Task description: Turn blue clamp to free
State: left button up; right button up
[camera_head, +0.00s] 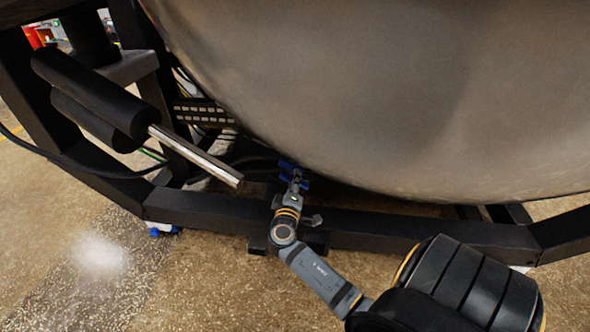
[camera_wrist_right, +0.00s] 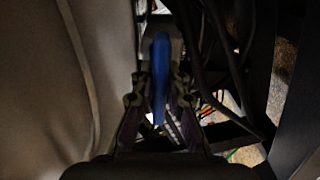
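The blue clamp (camera_head: 288,166) sits under the lower edge of the big rounded metal vessel, partly hidden by my right gripper. In the right wrist view it shows as a blue upright handle (camera_wrist_right: 160,72) between the two fingers. My right gripper (camera_head: 295,180) reaches up to it from below. In the right wrist view my right gripper (camera_wrist_right: 160,92) has one finger on each side of the handle, with small dark gaps seeming to remain. I cannot make out contact clearly. My left gripper is not in view.
The vessel (camera_head: 400,90) hangs close above my right gripper. A black frame beam (camera_head: 390,229) runs below it. A black cylinder with a metal rod (camera_head: 200,158) stands to the left. Dark cables (camera_wrist_right: 215,55) run close beside the clamp. The speckled floor (camera_head: 200,280) in front is clear.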

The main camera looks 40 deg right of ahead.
jog(key=o, duration=0.4)
jog(key=v, duration=0.7)
jog(key=shift+s+a, duration=0.15)
jog(key=shift+a, duration=0.1)
